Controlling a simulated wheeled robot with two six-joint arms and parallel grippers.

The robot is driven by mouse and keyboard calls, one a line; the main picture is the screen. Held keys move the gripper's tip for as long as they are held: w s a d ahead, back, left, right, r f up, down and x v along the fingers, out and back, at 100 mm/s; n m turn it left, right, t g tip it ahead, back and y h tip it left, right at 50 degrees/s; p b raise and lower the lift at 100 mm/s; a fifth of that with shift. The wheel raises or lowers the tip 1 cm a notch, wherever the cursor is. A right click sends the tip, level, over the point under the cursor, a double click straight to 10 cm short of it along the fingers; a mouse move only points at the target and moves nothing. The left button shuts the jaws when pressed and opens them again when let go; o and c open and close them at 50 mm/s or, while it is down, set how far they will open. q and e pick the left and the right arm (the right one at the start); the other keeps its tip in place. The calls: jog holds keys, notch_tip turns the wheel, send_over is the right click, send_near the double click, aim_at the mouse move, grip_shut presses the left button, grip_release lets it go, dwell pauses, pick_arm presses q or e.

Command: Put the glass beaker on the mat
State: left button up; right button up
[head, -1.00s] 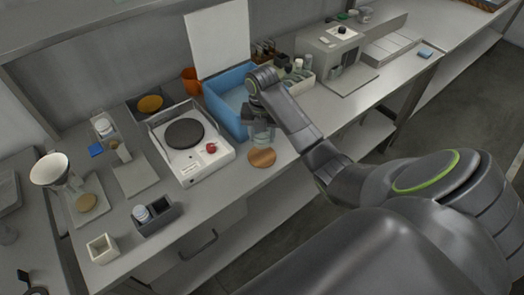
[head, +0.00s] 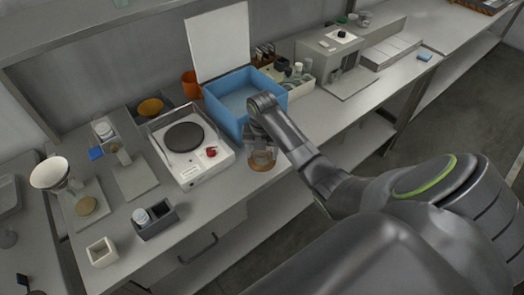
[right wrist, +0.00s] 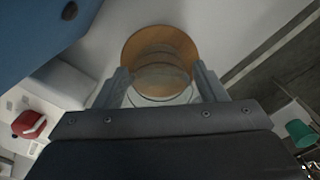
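The glass beaker (head: 262,156) is clear and hard to make out. It is upright in my right gripper (head: 259,136), over the round wooden mat (head: 260,164) in front of the blue tub. In the right wrist view, the beaker (right wrist: 160,88) is between the two fingers of my right gripper (right wrist: 161,80), which close on its sides. The mat (right wrist: 147,37) shows behind and through the glass. The beaker's base is at or just above the mat; I cannot tell if it touches. My left gripper is out of view.
A white hotplate (head: 199,172) with a red knob stands just left of the mat. The blue tub (head: 219,114) is right behind. The counter's front edge is close in front. Some free counter lies right of the mat.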

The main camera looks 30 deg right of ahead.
jog(key=shift+r, duration=0.45)
notch_tip(320, 180, up, 6)
jog(key=shift+f, duration=0.2)
jog(key=shift+r+p, duration=2.7)
jog(key=shift+r, duration=0.2)
jog(key=shift+f, duration=0.1)
